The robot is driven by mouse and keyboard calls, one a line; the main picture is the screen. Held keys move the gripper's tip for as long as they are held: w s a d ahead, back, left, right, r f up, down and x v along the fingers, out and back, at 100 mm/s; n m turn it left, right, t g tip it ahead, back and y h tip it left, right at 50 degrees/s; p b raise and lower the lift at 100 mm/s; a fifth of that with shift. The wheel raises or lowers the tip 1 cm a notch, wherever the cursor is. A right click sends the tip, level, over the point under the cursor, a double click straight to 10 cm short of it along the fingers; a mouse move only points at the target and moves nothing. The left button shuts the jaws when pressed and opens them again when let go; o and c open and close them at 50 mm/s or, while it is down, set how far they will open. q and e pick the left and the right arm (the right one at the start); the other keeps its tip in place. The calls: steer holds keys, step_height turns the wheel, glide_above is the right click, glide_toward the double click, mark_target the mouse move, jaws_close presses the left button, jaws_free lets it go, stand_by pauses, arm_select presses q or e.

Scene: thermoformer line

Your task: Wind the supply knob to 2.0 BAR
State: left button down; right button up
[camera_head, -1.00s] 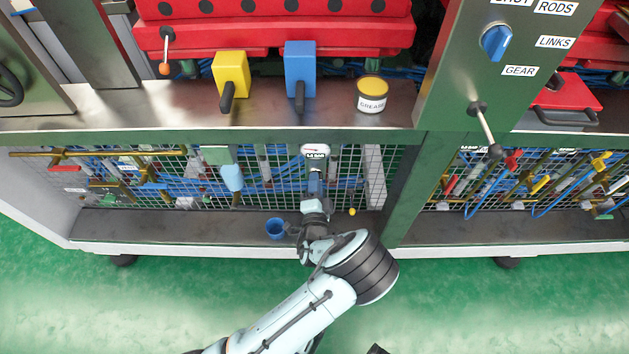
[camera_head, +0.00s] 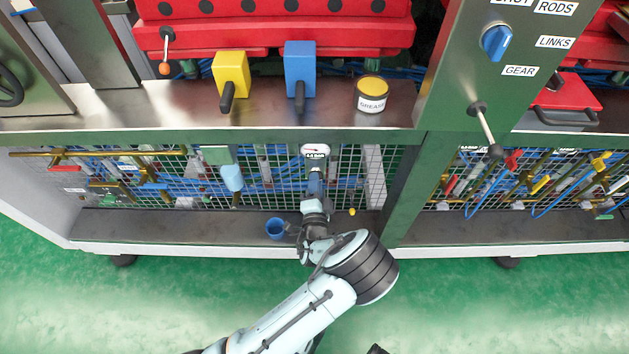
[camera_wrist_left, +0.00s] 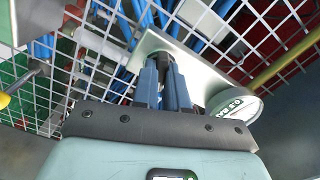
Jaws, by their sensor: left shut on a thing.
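My left gripper (camera_head: 315,178) reaches up to the mesh panel below the shelf. In the left wrist view its two blue fingers (camera_wrist_left: 166,88) are shut on the dark supply knob (camera_wrist_left: 180,48), in front of a pale metal bracket. In the head view the fingers hide the knob. Just above the gripper is a round white gauge (camera_head: 315,149) with a BAR readout under it; the digits are too small to read surely.
A blue cup (camera_head: 276,229) stands on the lower ledge, left of my left wrist. A pale blue filter bowl (camera_head: 232,177) hangs left of the gauge. Blue hoses run behind the mesh.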

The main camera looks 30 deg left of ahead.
arm_select(q)
steer(key=shift+m+p, duration=0.8)
steer(key=shift+m, duration=1.6)
steer(key=m, duration=0.4)
steer(key=shift+m, duration=0.4)
